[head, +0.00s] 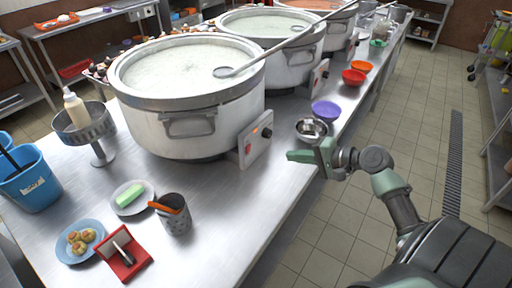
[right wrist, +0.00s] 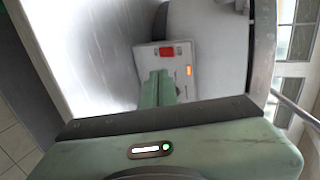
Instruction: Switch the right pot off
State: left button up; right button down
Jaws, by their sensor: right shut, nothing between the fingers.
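Three big steel pots stand in a row: the nearest pot (head: 190,110), a middle pot (head: 290,68) and a far pot (head: 335,12). The nearest pot's control box (head: 256,139) has a dark knob and a small glowing orange-red light. In the right wrist view, a pale control box (right wrist: 150,58) shows a red switch (right wrist: 167,51) and a lit orange lamp (right wrist: 189,71). My right gripper (head: 291,156) is shut and empty, just right of the nearest box and apart from it in the head view. Its fingers (right wrist: 158,76) overlap the box in the wrist view. My left gripper is out of view.
A steel bowl (head: 311,130) and a purple bowl (head: 325,110) sit near the table edge, close to my right gripper. A ladle (head: 262,57) lies over the nearest pot's rim. The tiled aisle (head: 335,225) right of the table is clear.

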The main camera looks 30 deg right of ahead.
jog(key=p, duration=0.2)
send_near(249, 147)
notch_tip(249, 147, down, 3)
jog(key=w, duration=0.1)
jog(key=shift+w+a+p, duration=0.2)
jog(key=shift+w+a, duration=0.2)
jog(key=shift+w, duration=0.35)
jog(key=shift+w+a+p, duration=0.15)
jog(key=shift+w+a, duration=0.25)
jog(key=shift+w, duration=0.3)
jog(key=shift+w+a+p, duration=0.2)
jog(key=shift+w+a, duration=0.2)
jog(key=shift+w, duration=0.35)
jog(key=shift+r+p, duration=0.25)
jog(key=shift+p, duration=0.15)
jog(key=shift+w+r+g+p, duration=0.2)
jog(key=shift+r+g+p, duration=0.1)
jog(key=shift+p, duration=0.4)
jog(key=shift+f+b, duration=0.4)
jog(key=shift+r, duration=0.1)
